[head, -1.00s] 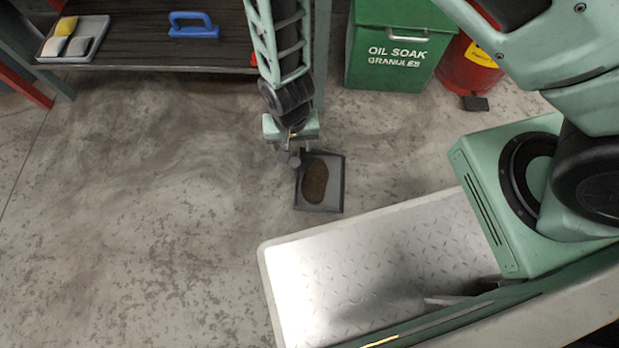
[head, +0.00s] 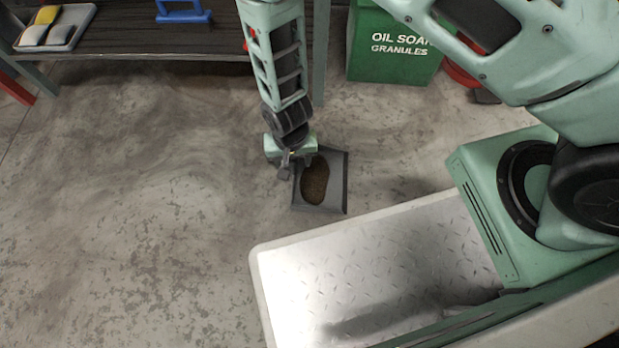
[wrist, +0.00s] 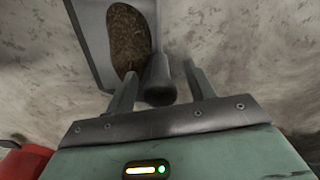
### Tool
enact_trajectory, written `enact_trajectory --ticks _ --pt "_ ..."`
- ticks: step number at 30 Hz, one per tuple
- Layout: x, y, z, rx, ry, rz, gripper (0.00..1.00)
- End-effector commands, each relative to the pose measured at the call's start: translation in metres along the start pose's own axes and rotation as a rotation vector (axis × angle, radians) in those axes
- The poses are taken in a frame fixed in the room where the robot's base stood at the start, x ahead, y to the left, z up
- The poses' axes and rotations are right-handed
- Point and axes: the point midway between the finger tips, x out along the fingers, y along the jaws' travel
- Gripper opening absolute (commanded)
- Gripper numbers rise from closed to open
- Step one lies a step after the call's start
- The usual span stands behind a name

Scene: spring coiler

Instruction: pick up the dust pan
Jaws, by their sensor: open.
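The dust pan (head: 331,190) is a dark grey flat pan on the concrete floor, with a brown patch of granular material lying in it. In the wrist view the pan (wrist: 88,40) is at the upper left, and its dark round handle (wrist: 160,82) points toward my gripper. My gripper (wrist: 160,85) is open, with one finger on each side of the handle's end. In the head view my gripper (head: 286,172) is at the pan's upper left edge and hides the handle. I cannot tell whether either finger touches the handle.
A green bin (head: 395,50) marked oil soak granules stands behind on the right, with a red container (head: 460,75) beside it. A dark shelf (head: 160,45) at the back left holds a tray (head: 57,28) and a blue tool (head: 183,14). The floor at left is clear.

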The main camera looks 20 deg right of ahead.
Motion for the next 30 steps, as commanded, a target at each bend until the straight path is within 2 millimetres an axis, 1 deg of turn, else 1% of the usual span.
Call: enact_trajectory --ticks 1,3,11,12,14,15,17,18,30 --pt "0.0142 0.0003 0.0001 0.0 0.0 0.001 0.54" --pt "0.0203 0.0001 0.0 0.0 0.0 0.0 0.54" --pt "0.0204 -0.0001 -0.0002 0.0 0.0 0.0 0.54" --pt "0.0204 -0.0001 -0.0002 0.0 0.0 0.0 0.51" --pt "0.0203 -0.0001 -0.0002 0.0 0.0 0.0 0.35" --pt "0.0203 -0.0001 -0.0002 0.0 0.0 0.0 0.23" --pt "0.0203 0.0 -0.0001 0.0 0.0 0.0 0.07" --pt "0.0203 0.0 -0.0001 0.0 0.0 0.0 0.0" --pt "0.0169 -0.0002 -0.0003 0.0 0.0 0.0 0.0"
